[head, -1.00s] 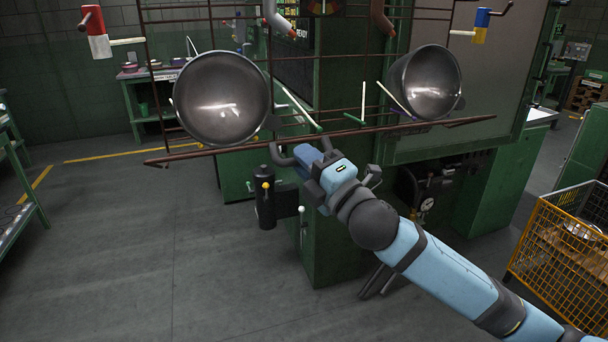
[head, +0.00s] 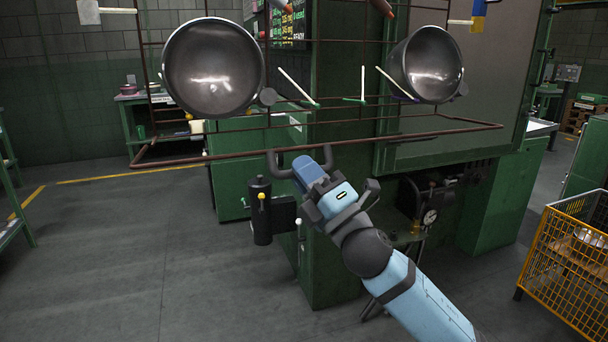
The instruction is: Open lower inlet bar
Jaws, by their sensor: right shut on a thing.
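The lower inlet bar (head: 405,136) is a long, thin brown bar across the bottom of the hanger rack, below two dark metal bowls. Its ends meet side pieces that run back toward the rack. A dark U-shaped handle (head: 273,163) hangs at its middle. My right gripper (head: 306,172), blue and dark grey, is shut on this handle from below. The gripper hides the lower part of the handle. My left gripper is not in view.
The left bowl (head: 212,68) and right bowl (head: 432,64) hang just above the bar. A green machine column (head: 338,240) stands behind my right arm. A yellow wire cage (head: 565,265) stands at the lower right. The floor at left is clear.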

